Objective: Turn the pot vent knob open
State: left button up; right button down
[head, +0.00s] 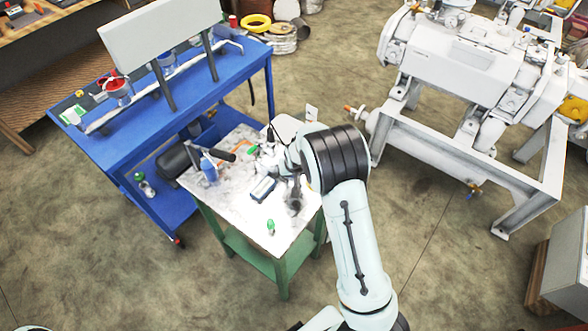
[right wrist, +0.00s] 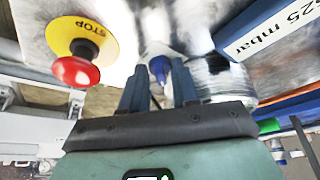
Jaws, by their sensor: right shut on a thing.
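In the right wrist view, my right gripper (right wrist: 157,76) has its two blue-grey fingers shut on a small blue knob (right wrist: 160,67), which I take to be the pot vent knob. The knob sits in front of a pale, shiny fitting. Just right of the fingers is a shiny rounded metal body (right wrist: 214,78), possibly the pot. In the head view, my right arm reaches over the small table (head: 223,195) and hides most of the gripper and the knob. I cannot tell how far the knob is turned. My left gripper is not in view.
A red stop button (right wrist: 76,71) on a yellow plate is left of my fingers. A pressure display (right wrist: 268,32) reading in mbar is at upper right. A blue bench (head: 120,152) stands behind the small table, and a white machine (head: 455,60) stands at right.

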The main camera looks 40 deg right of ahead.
dwell(0.3)
jog(key=c, duration=0.9)
grip_release()
jog(key=shift+o, duration=0.2)
jog(key=shift+a, duration=0.15)
